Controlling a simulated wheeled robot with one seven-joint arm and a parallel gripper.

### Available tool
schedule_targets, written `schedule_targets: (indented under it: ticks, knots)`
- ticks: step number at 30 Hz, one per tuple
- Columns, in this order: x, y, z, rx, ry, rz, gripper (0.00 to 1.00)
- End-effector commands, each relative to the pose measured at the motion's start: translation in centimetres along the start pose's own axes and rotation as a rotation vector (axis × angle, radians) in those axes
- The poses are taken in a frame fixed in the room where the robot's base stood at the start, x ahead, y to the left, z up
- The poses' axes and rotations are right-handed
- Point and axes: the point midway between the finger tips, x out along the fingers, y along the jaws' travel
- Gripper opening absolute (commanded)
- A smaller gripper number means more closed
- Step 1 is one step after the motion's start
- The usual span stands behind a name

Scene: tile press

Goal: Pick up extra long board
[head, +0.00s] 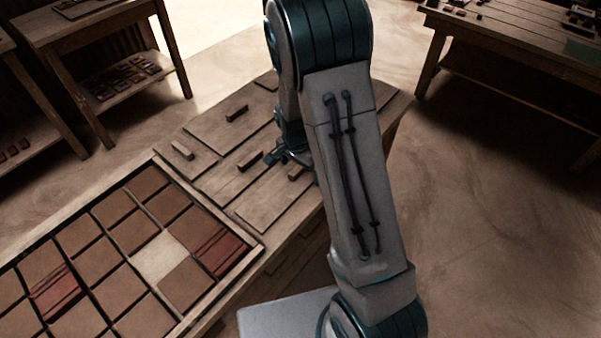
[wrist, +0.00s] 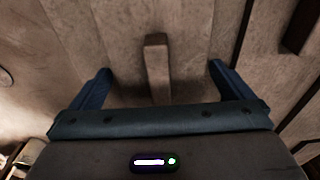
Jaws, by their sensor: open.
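I cannot tell which is the extra long one. In the wrist view, a block handle (wrist: 157,65) stands up from a plank-like wooden surface (wrist: 75,35). My gripper (wrist: 159,72) is open, with one finger on each side of that handle and a gap on both sides. In the head view my gripper (head: 281,157) is low over the boards, partly hidden by my arm.
A framed tray (head: 255,251) of brown and reddish tiles lies at the near left of the bench. Other handles (head: 237,113) stand close by. A table with a lower shelf (head: 95,20) is at back left, another table (head: 520,40) at right. Floor between is clear.

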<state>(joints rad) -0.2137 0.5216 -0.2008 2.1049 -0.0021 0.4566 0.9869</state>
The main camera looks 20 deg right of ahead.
Motion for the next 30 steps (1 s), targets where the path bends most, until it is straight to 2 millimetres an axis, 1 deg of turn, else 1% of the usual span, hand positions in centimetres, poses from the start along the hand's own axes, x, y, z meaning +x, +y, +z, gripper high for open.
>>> schedule_targets:
  ticks: [7, 8, 9, 11, 12, 13, 14, 23, 28, 30]
  knots:
    - [0.0, 0.0, 0.0, 0.000, 0.000, 0.000, 1.00]
    - [0.0, 0.0, 0.0, 0.000, 0.000, 0.000, 0.94]
    - [0.0, 0.0, 0.0, 0.000, 0.000, 0.000, 0.83]
    - [0.0, 0.0, 0.0, 0.000, 0.000, 0.000, 0.67]
    - [0.0, 0.0, 0.0, 0.000, 0.000, 0.000, 0.56]
    - [0.0, 0.0, 0.0, 0.000, 0.000, 0.000, 0.55]
    - [0.0, 0.0, 0.0, 0.000, 0.000, -0.001, 0.50]
    - [-0.3, 0.0, 0.0, 0.000, 0.000, -0.001, 0.50]
    - [-1.1, -0.1, -0.2, 0.000, 0.002, -0.004, 0.50]
    - [-1.9, -0.1, -0.3, 0.000, 0.002, -0.004, 0.50]
